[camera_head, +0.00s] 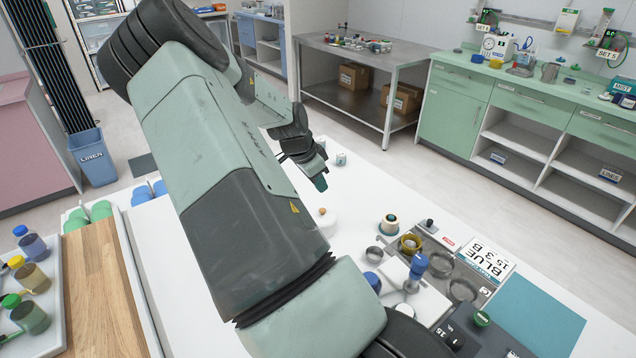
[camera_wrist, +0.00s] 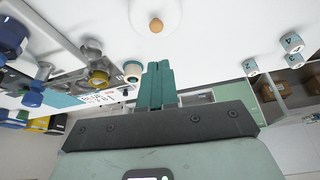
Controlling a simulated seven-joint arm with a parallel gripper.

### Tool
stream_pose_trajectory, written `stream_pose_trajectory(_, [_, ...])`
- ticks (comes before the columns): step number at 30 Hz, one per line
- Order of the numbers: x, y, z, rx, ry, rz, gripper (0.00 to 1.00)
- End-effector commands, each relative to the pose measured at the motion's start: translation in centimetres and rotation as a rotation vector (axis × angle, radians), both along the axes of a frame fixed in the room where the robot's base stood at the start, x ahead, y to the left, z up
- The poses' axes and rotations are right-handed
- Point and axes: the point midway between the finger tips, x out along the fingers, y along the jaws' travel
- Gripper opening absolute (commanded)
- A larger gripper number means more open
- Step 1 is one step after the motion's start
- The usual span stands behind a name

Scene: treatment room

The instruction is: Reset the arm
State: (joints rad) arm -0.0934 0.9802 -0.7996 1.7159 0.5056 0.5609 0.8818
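My arm stretches across the head view, from the bottom middle up to the top left and over to my gripper (camera_head: 320,182) above the white table. In the wrist view the two teal fingers (camera_wrist: 158,68) lie together, shut, with nothing seen between them. The gripper is near small white numbered pieces (camera_head: 341,159), apart from them as far as I can tell. Much of the table is hidden behind my arm.
A white round piece with an orange knob (camera_wrist: 156,25) stands on the white table. A grey tray (camera_head: 476,299) with cups and a blue-topped item lies at the right, beside a teal mat (camera_head: 545,318). A wooden board (camera_head: 100,290) and bottles are at the left.

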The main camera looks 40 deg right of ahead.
Motion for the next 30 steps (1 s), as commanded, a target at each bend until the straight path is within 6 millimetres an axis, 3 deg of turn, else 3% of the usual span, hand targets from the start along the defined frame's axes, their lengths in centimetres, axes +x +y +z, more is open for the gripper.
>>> stream_pose_trajectory(9, [0.0, 0.2, 0.2, 0.005, -0.002, 0.004, 0.0])
stream_pose_trajectory(14, [0.1, 2.6, 2.6, 0.076, -0.023, 0.065, 0.0])
stream_pose_trajectory(23, [-2.0, 13.1, 13.0, 0.293, -0.099, 0.449, 0.0])
stream_pose_trajectory(30, [-7.1, 20.9, 21.3, 0.335, -0.156, 0.859, 0.0])
